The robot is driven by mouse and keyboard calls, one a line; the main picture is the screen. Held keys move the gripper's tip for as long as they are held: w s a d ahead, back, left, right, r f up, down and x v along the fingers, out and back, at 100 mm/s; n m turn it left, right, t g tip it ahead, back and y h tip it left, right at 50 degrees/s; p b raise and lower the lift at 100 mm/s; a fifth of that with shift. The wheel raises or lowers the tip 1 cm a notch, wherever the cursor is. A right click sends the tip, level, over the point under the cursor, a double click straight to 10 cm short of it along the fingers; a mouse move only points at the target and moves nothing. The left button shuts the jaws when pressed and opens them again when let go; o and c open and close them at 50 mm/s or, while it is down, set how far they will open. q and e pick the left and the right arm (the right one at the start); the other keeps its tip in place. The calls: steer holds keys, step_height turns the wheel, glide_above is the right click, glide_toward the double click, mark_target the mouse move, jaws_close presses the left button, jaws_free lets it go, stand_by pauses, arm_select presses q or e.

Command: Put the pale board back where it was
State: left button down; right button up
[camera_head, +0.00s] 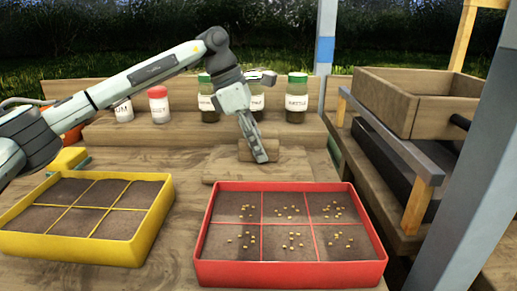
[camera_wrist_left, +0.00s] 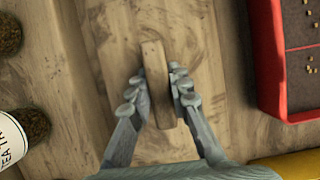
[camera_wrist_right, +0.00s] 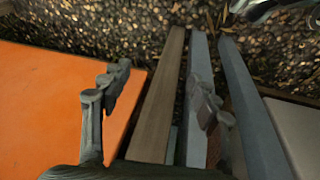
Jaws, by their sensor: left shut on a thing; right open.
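The pale board (camera_head: 225,166) is flat and level just behind the red tray (camera_head: 287,271), with a raised wooden bar (camera_head: 289,154) along its top. In the left wrist view the bar (camera_wrist_left: 157,85) shows between the fingers, over the pale board (camera_wrist_left: 199,40). My left gripper (camera_head: 258,152) points down and is shut on this bar; it also shows in the left wrist view (camera_wrist_left: 159,92). I cannot tell whether the board touches the table. My right gripper (camera_wrist_right: 160,97) is open and empty in the right wrist view, outside the head view.
The red tray has seeds in its cells. A yellow tray (camera_head: 75,247) with bare soil is at the left. Several labelled jars stand on the back step, including a green-lidded one (camera_head: 296,99). A wooden crate (camera_head: 415,114) and a grey post (camera_head: 475,190) are at the right.

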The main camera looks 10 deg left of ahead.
arm_select(q)
steer(key=shift+f, duration=0.55)
steer(key=c, duration=1.4)
jaws_free()
steer(key=shift+r, duration=0.15)
steer(key=v, duration=1.2)
